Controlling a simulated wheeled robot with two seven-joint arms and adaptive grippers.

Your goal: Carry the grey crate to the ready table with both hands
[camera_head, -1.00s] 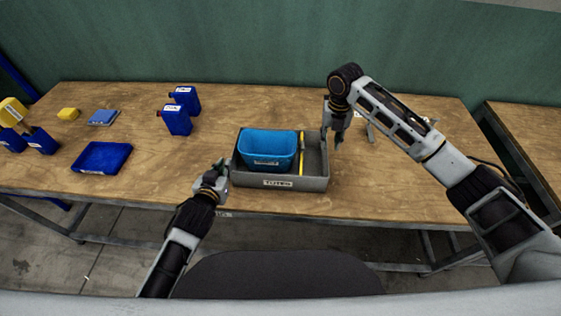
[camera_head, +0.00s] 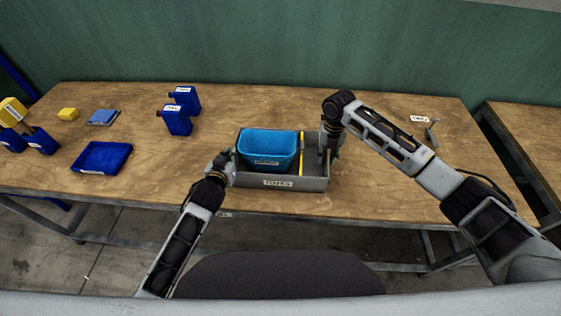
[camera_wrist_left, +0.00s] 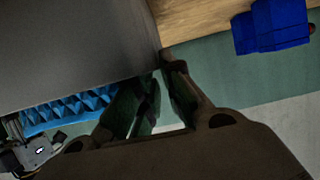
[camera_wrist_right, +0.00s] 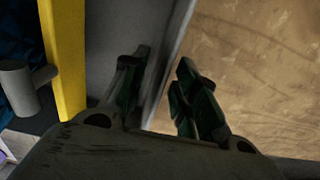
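The grey crate (camera_head: 315,184) stands on the wooden table near its front edge. It holds a blue bin (camera_head: 268,150) and a yellow bar (camera_head: 301,155). My left gripper (camera_head: 229,160) is at the crate's left wall; in the left wrist view the crate (camera_wrist_left: 75,40) lies close to its fingers (camera_wrist_left: 162,78), which show a narrow gap. My right gripper (camera_head: 328,153) is at the right wall. In the right wrist view its fingers (camera_wrist_right: 160,82) are apart, with the crate's right wall between them. Contact with the walls is hard to judge.
Blue containers (camera_head: 178,121), a blue tray (camera_head: 100,157) and yellow pieces (camera_head: 68,114) are on the left of the table. A label (camera_head: 420,119) and a small grey tool (camera_head: 432,135) lie to the right. Another table (camera_head: 530,130) stands at far right, beyond a gap.

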